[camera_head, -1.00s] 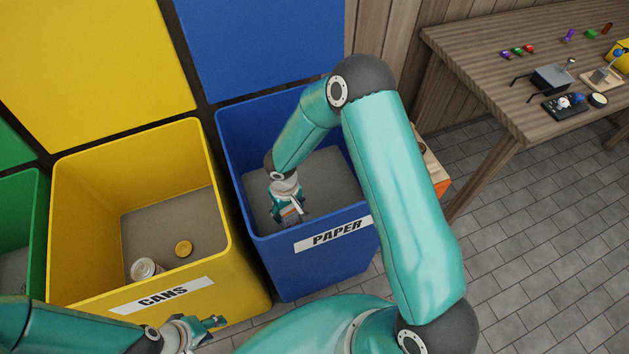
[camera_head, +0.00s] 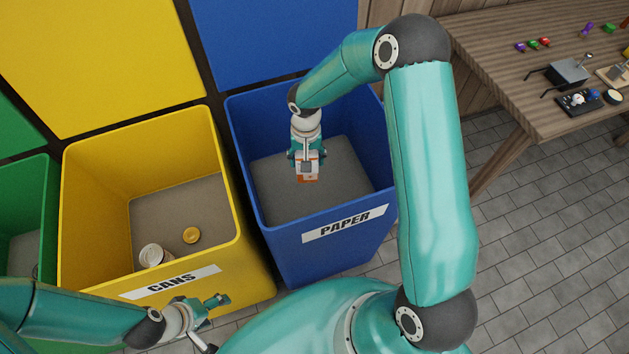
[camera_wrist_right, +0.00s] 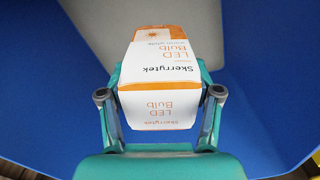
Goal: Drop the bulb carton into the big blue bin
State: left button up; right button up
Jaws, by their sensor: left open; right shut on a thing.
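The bulb carton (camera_wrist_right: 160,68), white and orange with "LED Bulb" printed on it, is between the fingers of my right gripper (camera_wrist_right: 160,95) in the right wrist view. In the head view the carton (camera_head: 307,173) hangs below my right gripper (camera_head: 306,158), which is shut on it. Both are over the open mouth of the big blue bin (camera_head: 325,243), labelled PAPER. The bin's grey floor shows below the carton, which seems clear of the walls. My left gripper (camera_head: 208,312) is open and empty, low in front of the yellow bin.
A green bin (camera_head: 46,215) is at the far left. A wooden workbench (camera_head: 500,65) with small items is at the right.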

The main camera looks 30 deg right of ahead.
jog(key=w+d+r+m, duration=0.1)
jog(key=d+r+m, duration=0.25)
jog(key=r, duration=0.35)
jog(key=d+r+m, duration=0.2)
jog(key=r+m, duration=0.3)
jog(key=r, duration=0.1)
notch_tip(320, 180, down, 5)
jog(key=b, duration=0.3)
jog(key=shift+w+f, duration=0.15)
jog(key=shift+f, duration=0.05)
jog(key=o, duration=1.2)
notch_tip(320, 180, up, 12)
